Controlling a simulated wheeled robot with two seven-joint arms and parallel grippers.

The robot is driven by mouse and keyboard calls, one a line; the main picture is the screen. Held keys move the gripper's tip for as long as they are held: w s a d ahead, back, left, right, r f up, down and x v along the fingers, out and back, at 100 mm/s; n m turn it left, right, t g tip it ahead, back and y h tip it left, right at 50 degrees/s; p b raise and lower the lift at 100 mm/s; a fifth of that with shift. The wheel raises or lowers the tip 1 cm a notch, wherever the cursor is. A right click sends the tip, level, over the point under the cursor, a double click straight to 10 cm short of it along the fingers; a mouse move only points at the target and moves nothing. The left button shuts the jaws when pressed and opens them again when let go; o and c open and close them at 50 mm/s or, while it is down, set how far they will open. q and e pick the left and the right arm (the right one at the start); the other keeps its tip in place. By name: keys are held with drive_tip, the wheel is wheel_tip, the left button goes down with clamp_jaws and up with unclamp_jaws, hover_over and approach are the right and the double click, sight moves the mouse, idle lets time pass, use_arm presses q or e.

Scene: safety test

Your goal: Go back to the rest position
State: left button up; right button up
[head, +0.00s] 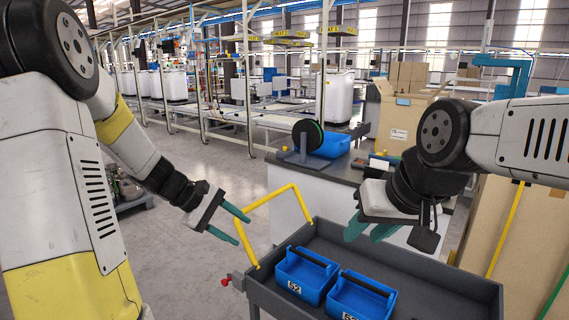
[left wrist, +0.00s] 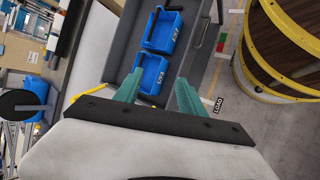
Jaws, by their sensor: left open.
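My left gripper (head: 242,229) is open and empty, in the air left of the grey cart, close to its yellow handle. In the left wrist view its two teal fingers (left wrist: 160,79) are apart with nothing between them. My right gripper (head: 366,234) hangs above the cart's far right side, fingers pointing down and apart, with no object seen between them. Two blue bins, a left one (head: 306,275) and a right one (head: 361,297), stand in the cart, clear of both grippers. They also show in the left wrist view (left wrist: 162,31).
The grey cart (head: 262,297) has a yellow handle (head: 268,199) at its left end. A workbench (head: 345,178) stands behind it, with cardboard boxes (head: 402,120) beyond. A yellow-rimmed barrel (left wrist: 285,50) shows in the left wrist view. Open floor (head: 205,265) lies left of the cart.

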use_arm(q)
drive_tip(key=s+a+r+m+t+y, duration=0.1)
drive_tip(key=s+r+m+y, duration=0.2)
drive_tip(key=s, duration=0.6)
drive_tip(key=s+r+m+t+y, duration=0.2)
drive_tip(key=s+r+m+y, duration=0.1)
drive_tip(key=s+r+m, duration=0.4)
drive_tip(key=shift+s+a+r+m, duration=0.4)
drive_tip(key=shift+s+r, duration=0.5)
drive_tip(key=shift+s, duration=0.3)
drive_tip(key=shift+d, duration=0.1)
